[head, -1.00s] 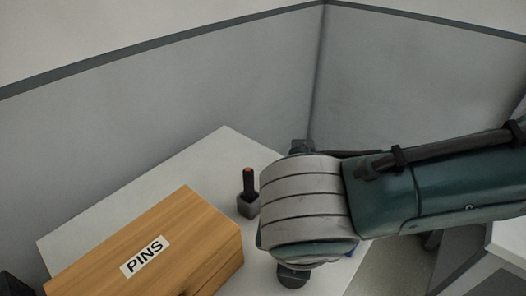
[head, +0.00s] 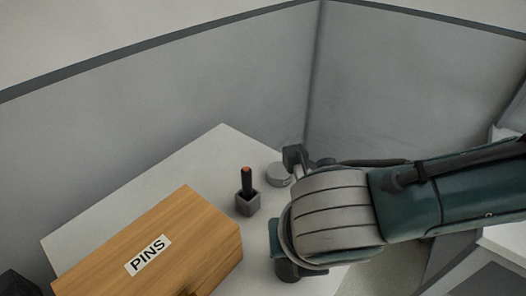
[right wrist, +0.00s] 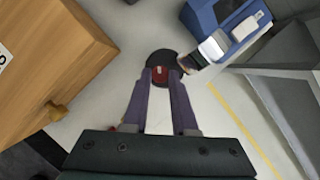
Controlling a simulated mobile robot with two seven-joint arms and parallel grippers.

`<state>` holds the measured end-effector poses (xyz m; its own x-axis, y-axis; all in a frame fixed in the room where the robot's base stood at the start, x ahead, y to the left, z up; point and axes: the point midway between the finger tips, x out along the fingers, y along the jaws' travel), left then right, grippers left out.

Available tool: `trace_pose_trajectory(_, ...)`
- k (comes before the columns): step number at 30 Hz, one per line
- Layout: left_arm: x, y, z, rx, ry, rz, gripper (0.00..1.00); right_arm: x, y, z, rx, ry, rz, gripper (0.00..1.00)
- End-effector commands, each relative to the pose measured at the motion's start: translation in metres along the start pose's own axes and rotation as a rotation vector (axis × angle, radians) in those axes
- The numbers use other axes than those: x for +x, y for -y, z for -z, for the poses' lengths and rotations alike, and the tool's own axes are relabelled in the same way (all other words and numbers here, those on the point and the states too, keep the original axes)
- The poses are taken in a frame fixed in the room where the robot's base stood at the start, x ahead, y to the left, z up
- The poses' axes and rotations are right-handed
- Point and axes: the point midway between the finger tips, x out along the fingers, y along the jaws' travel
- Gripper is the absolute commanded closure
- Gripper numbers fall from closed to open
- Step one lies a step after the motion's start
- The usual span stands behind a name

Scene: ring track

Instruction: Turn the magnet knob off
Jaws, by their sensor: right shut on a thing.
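The magnet knob (right wrist: 161,70) is a small red part with a light mark, on a dark round base (right wrist: 164,55) in the right wrist view. My right gripper (right wrist: 160,77) has its two fingers close together on either side of the red knob, shut on it. My left gripper is in neither view.
A wooden box labelled PINS (head: 150,245) stands on the white table (head: 215,150). A dark holder with a black stick (head: 247,199) and a round grey piece (head: 278,175) stand behind it. A blue device (right wrist: 215,18) is close to the right of the knob.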

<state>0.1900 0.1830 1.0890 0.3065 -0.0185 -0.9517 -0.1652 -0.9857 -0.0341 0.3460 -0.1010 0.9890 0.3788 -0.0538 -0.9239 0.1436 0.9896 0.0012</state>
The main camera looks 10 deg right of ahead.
Motion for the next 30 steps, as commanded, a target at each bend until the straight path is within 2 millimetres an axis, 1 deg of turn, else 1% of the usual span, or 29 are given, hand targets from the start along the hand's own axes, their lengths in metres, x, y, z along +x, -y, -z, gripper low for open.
trace_pose_trajectory(1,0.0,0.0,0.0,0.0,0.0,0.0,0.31,0.001,0.001,0.0,0.001,0.001,0.003,1.0)
trace_pose_trajectory(2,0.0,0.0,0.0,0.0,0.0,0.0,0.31,0.001,0.001,0.0,0.001,0.001,0.003,0.73)
trace_pose_trajectory(9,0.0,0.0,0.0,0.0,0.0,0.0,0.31,0.0,0.001,0.0,0.001,0.0,0.003,0.46)
trace_pose_trajectory(10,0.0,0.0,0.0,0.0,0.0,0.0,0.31,0.0,0.001,0.0,0.001,0.0,0.003,0.44)
trace_pose_trajectory(17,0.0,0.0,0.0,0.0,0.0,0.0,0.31,0.0,0.001,0.0,0.001,0.0,0.002,0.44)
trace_pose_trajectory(20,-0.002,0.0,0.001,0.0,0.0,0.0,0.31,-0.005,0.0,0.0,0.001,0.0,0.001,0.44)
trace_pose_trajectory(23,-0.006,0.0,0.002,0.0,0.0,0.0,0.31,-0.017,0.0,-0.001,0.0,0.0,0.001,0.44)
trace_pose_trajectory(30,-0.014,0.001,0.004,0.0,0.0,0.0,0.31,-0.061,0.0,-0.001,0.0,0.001,-0.002,0.44)
